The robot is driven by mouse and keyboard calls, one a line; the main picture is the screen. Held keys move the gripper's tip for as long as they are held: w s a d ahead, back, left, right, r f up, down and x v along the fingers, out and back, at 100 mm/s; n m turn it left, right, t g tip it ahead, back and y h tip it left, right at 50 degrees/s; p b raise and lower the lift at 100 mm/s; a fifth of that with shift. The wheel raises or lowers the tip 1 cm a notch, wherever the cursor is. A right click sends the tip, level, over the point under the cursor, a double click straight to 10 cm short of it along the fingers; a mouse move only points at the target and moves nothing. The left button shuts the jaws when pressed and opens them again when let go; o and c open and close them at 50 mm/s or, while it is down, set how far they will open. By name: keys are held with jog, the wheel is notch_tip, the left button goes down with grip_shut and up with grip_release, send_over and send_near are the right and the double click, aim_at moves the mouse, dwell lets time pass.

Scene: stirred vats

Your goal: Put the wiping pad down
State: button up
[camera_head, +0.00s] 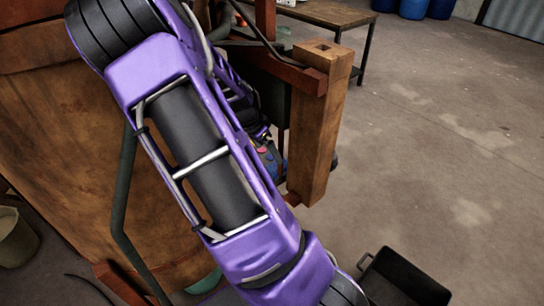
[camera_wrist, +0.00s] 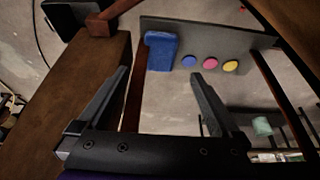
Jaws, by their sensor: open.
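The wiping pad is a blue block (camera_wrist: 161,52) at the left end of a grey panel (camera_wrist: 205,38) in the wrist view. Blue, magenta and yellow round buttons sit on the panel to its right. My gripper (camera_wrist: 160,72) is open, with its fingers apart and nothing between them. The pad lies just beyond the fingertips, nearer the left finger, and appears apart from both. In the head view my arm hides the gripper and most of the panel.
A brown wooden post (camera_head: 318,140) stands right of my arm, beside a large wooden vat (camera_head: 60,130). A black open bin (camera_head: 405,282) is on the floor. A pale green container (camera_wrist: 262,126) is at lower right in the wrist view. Floor at right is clear.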

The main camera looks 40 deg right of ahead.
jog(key=shift+v, duration=1.3)
